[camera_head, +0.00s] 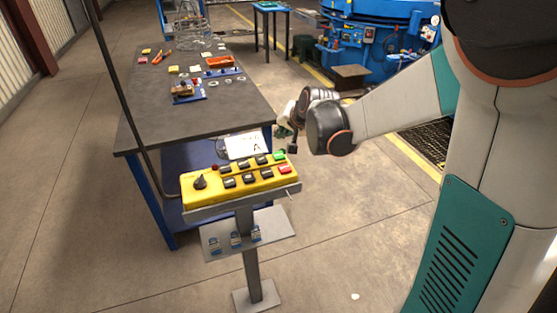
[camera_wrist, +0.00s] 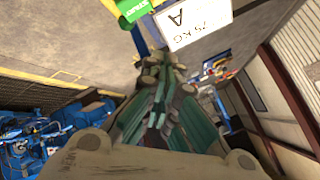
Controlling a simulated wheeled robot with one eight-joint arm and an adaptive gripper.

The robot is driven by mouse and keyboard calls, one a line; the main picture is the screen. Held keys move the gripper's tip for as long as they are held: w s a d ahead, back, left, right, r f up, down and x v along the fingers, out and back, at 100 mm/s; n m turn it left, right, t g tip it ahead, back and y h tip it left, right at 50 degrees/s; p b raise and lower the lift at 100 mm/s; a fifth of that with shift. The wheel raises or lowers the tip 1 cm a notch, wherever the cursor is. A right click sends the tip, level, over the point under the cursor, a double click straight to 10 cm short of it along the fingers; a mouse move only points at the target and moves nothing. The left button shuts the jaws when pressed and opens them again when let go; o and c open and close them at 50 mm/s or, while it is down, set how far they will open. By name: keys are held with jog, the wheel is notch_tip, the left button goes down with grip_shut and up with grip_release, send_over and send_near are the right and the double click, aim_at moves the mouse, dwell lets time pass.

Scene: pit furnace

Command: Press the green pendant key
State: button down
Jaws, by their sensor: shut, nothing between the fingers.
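The yellow pendant box (camera_head: 188,199) stands on a grey post, with two rows of keys and a black rotary knob on its top. The green key (camera_head: 278,155) is at the right end of its back row. A green piece with light lettering, seemingly this key, shows in the wrist view (camera_wrist: 134,9) at the top edge. My gripper (camera_head: 283,131) is above and behind the pendant's right end, apart from the green key. In the wrist view my gripper (camera_wrist: 160,65) has its teal fingers together with nothing between them, pointing just below the green piece.
A white card marked A (camera_head: 244,145) stands behind the pendant. A red key (camera_head: 284,169) is at the front right of the box. A dark workbench (camera_head: 200,119) with small parts lies behind. A thin dark pole (camera_head: 115,80) rises at left. Floor right of the post is clear.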

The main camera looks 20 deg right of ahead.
aim_at(282, 154)
jog(key=shift+f+b, duration=1.45)
jog(key=shift+f, duration=0.95)
jog(key=shift+f, duration=0.15)
jog(key=shift+f+b, duration=0.3)
jog(key=shift+f+b, duration=0.35)
jog(key=shift+f, duration=0.1)
jog(key=shift+r, duration=0.1)
jog(key=shift+r+p, duration=0.7)
jog(key=shift+r, duration=0.15)
jog(key=shift+r+p, duration=1.9)
jog(key=shift+r, duration=0.6)
